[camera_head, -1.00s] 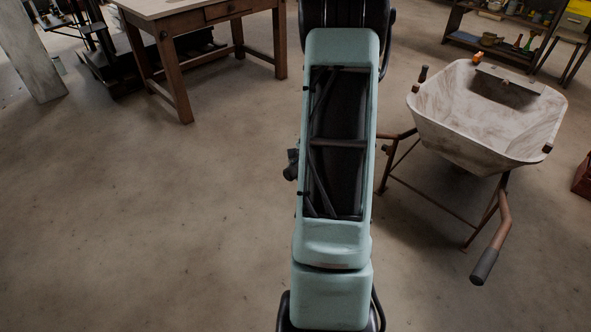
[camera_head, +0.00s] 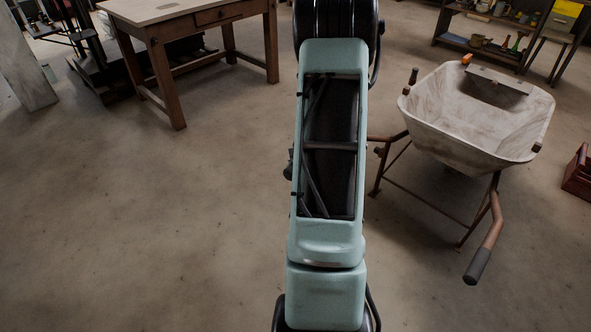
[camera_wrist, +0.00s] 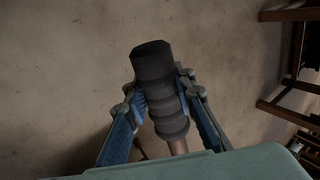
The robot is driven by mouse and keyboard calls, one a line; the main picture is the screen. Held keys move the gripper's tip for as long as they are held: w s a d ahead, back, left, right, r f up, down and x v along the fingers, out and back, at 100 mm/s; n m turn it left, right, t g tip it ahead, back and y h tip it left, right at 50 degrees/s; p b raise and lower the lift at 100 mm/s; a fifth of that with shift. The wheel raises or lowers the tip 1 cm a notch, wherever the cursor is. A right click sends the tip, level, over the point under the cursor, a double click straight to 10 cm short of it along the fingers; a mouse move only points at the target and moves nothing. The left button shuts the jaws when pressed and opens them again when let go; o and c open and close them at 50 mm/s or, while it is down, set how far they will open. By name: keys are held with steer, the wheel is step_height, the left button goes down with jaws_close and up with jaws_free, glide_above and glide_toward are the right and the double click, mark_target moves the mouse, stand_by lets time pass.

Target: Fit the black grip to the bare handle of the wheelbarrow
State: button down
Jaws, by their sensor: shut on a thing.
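The black grip (camera_wrist: 152,64), ridged along its lower part, is between the two blue-padded fingers of my gripper (camera_wrist: 159,88) in the wrist view. My gripper is shut on it. A brown rod end, the wheelbarrow's handle (camera_wrist: 178,146), shows at the grip's lower end; I cannot tell whether it is inside the grip or only behind it. In the head view the wheelbarrow (camera_head: 470,120) stands at the right. Its near-right handle carries a dark grip (camera_head: 477,266). Its left handle (camera_head: 388,138) runs behind my arm, which hides its end and my gripper.
A wooden workbench (camera_head: 185,14) stands at the upper left. A shelf with tools (camera_head: 490,40) is at the upper right, and a red toolbox (camera_head: 577,175) lies at the right edge. The floor at left and front is clear.

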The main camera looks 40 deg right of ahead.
steer(key=shift+w+d, duration=0.1)
steer(key=shift+d, duration=0.95)
steer(key=shift+d, duration=0.25)
steer(key=shift+d, duration=0.75)
steer(key=c, duration=1.5)
jaws_free()
steer(key=shift+c, duration=0.2)
steer(key=v, duration=1.2)
